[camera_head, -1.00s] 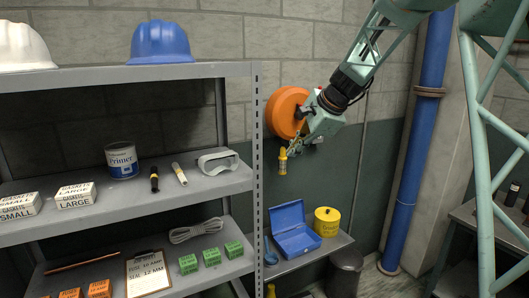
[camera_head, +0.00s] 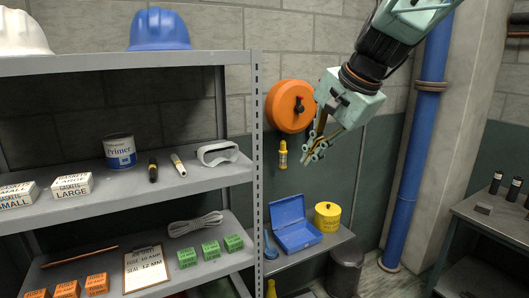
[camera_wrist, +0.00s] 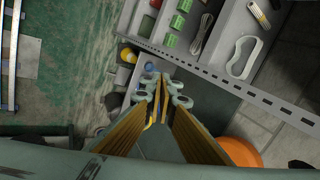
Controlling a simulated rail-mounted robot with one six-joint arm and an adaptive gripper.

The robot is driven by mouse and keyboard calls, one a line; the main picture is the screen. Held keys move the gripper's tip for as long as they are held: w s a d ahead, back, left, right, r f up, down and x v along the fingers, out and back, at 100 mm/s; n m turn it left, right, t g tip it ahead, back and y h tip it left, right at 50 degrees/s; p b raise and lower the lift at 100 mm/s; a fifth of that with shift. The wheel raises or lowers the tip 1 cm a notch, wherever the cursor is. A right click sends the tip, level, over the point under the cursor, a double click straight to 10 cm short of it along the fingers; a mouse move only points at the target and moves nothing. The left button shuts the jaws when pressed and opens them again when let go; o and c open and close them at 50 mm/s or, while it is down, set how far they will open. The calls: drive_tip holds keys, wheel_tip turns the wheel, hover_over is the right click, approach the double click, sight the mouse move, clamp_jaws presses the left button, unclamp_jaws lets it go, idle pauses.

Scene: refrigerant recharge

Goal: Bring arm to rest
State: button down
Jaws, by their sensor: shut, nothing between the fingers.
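My arm comes in from the top right in the head view. My gripper (camera_head: 312,160) hangs in the air, its fingers pointing down and left, shut and empty. It is in front of the wall, to the right of the orange reel (camera_head: 290,106) and close to the yellow-topped hanging item (camera_head: 283,155) in the picture. In the wrist view my gripper (camera_wrist: 162,88) shows with its fingertips near the middle, above the lower bench area. The orange reel also shows in the wrist view (camera_wrist: 240,152), at the lower right.
A grey shelf (camera_head: 258,200) stands at left with helmets, a primer can (camera_head: 120,151), white goggles (camera_head: 217,153) and boxes. A blue open case (camera_head: 292,225) and a yellow tin (camera_head: 327,216) sit below my gripper. A blue pipe (camera_head: 415,150) runs up at right.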

drive_tip(key=s+d+f+n+h+b, duration=0.1)
drive_tip(key=s+d+f+n+b, duration=0.1)
drive_tip(key=s, duration=1.2)
drive_tip(key=s+d+f+n+h+b, duration=0.1)
drive_tip(key=s+d+f+n, duration=0.3)
drive_tip(key=s, duration=1)
drive_tip(key=s+d+f+n+g+h+b, duration=0.1)
drive_tip(key=s+d+f+n+b, duration=0.2)
drive_tip(key=s+f, duration=0.4)
drive_tip(key=s, duration=0.6)
drive_tip(key=shift+s+n+h+b, duration=0.3)
drive_tip(key=shift+s+b, duration=0.05)
drive_tip(key=shift+s, duration=0.05)
